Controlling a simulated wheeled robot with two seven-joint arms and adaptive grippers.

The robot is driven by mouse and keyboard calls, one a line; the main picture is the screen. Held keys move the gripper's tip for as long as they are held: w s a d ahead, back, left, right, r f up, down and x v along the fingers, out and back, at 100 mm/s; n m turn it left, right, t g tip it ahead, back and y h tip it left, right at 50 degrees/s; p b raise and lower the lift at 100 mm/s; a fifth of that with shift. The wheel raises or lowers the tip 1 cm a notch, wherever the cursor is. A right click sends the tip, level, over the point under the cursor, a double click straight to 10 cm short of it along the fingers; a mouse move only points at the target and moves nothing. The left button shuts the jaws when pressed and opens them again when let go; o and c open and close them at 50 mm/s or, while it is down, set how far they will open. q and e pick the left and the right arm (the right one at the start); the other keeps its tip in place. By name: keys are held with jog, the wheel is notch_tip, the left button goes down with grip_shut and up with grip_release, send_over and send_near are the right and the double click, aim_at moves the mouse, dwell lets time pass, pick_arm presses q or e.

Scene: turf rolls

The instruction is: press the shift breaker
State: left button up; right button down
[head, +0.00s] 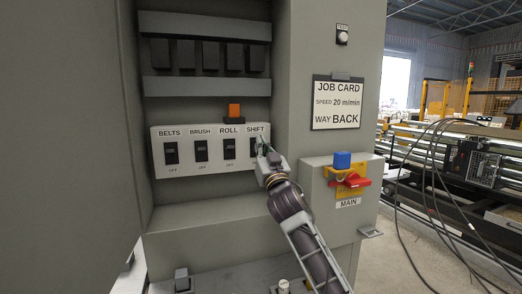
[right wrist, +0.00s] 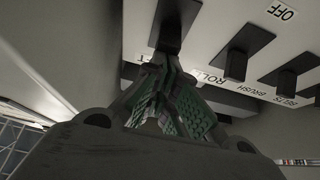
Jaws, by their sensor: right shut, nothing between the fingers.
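The shift breaker (head: 254,148) is a black switch at the right end of a white panel (head: 212,172), under the label SHIFT. In the right wrist view it (right wrist: 176,22) is the large black switch at the top, seen upside down. My right gripper (head: 262,145) is shut and empty, its fingertips at the right part of this breaker in the head view. In the right wrist view the fingertips (right wrist: 160,68) are at the breaker's label-side end and cover most of the SHIFT label. I cannot tell whether they touch it. My left gripper is out of view.
The belts (head: 171,153), brush (head: 201,151) and roll (head: 230,149) breakers stand left of it, each marked OFF below. Right of my arm is the MAIN box (head: 318,190) with a red handle (head: 350,182). A job card (head: 337,104) hangs above.

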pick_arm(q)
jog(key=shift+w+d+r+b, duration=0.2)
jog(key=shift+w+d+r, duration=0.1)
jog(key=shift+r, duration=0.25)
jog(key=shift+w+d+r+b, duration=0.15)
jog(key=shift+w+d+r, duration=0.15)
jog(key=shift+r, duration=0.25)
pick_arm(e)
jog(key=shift+f, duration=0.1)
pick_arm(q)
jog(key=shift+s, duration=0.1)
